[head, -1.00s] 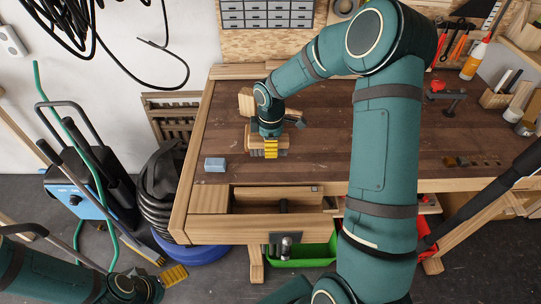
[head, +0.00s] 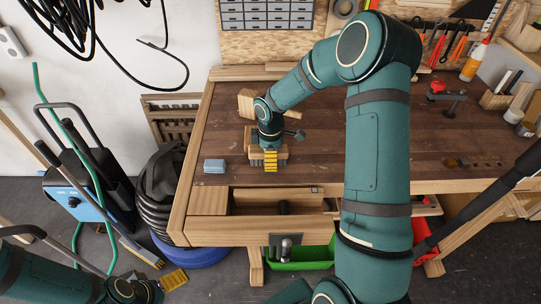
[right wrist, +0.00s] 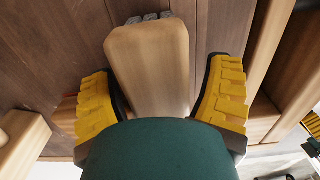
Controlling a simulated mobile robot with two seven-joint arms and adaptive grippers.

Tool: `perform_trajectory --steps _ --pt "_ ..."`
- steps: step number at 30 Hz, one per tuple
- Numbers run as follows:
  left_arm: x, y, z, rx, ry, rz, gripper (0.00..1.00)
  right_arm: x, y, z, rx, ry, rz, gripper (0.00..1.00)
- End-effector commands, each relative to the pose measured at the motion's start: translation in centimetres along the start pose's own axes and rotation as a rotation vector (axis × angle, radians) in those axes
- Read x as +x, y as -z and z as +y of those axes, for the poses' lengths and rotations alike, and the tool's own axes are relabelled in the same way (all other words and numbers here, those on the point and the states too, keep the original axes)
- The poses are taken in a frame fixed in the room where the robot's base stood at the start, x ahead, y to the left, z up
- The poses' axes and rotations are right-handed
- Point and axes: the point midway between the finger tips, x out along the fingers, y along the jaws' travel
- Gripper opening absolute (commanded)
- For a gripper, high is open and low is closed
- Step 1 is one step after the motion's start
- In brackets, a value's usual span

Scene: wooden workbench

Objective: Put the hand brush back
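The hand brush (head: 256,156) has a pale wooden body and short grey bristles. It is over the left part of the bench top, behind the open drawer. My right gripper (head: 269,150) comes down on it from above, with one yellow finger in front of it. I cannot tell whether the brush touches the bench. My left gripper (head: 165,284) is low at the left, away from the bench, its opening unclear.
A blue-grey block (head: 214,166) lies left of the brush, and a wooden block (head: 246,103) stands behind it. The bench drawer (head: 208,201) is open at the front, with a dark item inside. A green bin (head: 300,258) is below. The bench middle (head: 320,120) looks clear.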

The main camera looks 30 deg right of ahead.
Motion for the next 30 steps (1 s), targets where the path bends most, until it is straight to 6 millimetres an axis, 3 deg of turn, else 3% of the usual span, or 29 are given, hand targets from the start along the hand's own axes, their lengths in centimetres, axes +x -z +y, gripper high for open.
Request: perform_trajectory --steps 6,10,21,30 --pt "-0.1 0.0 0.1 0.000 0.000 0.001 1.00 -0.2 0.0 0.0 0.000 0.000 0.000 0.78" --pt "-0.4 0.2 0.2 -0.001 0.000 0.003 1.00 -1.4 0.0 0.1 0.001 -0.003 0.001 0.78" --pt "-1.6 0.7 0.6 -0.004 0.001 0.015 1.00 -8.8 0.0 0.1 0.000 -0.004 0.001 0.78" --pt "-2.0 0.9 0.8 -0.006 0.002 0.021 1.00 -12.1 0.0 0.0 0.000 -0.002 0.000 0.78"
